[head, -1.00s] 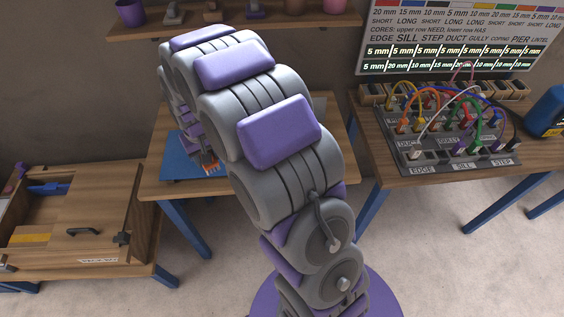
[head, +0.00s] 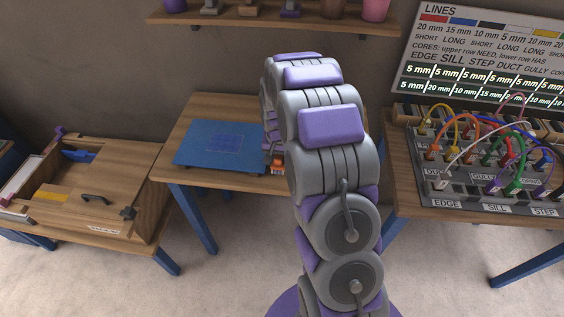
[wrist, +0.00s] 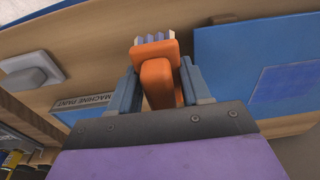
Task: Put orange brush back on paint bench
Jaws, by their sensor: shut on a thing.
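The orange brush (wrist: 157,78) is between the two blue-grey fingers of my gripper (wrist: 160,84) in the wrist view, with its pale bristles pointing away from the gripper. My gripper is shut on it. In the head view, a bit of the orange brush (head: 278,164) shows just right of the blue mat, mostly hidden by my arm. The wooden paint bench (head: 240,180) stands behind my arm. Its front label, "MACHINE PAINT" (wrist: 97,101), shows in the wrist view. The brush is over the bench; I cannot tell whether it touches the top.
A blue mat (head: 222,145) covers the bench's left part. A grey object (wrist: 32,68) lies on the bench in the wrist view. A wooden box-like station (head: 90,190) stands left. A board with coloured cables (head: 485,160) stands right. A shelf (head: 270,18) hangs above.

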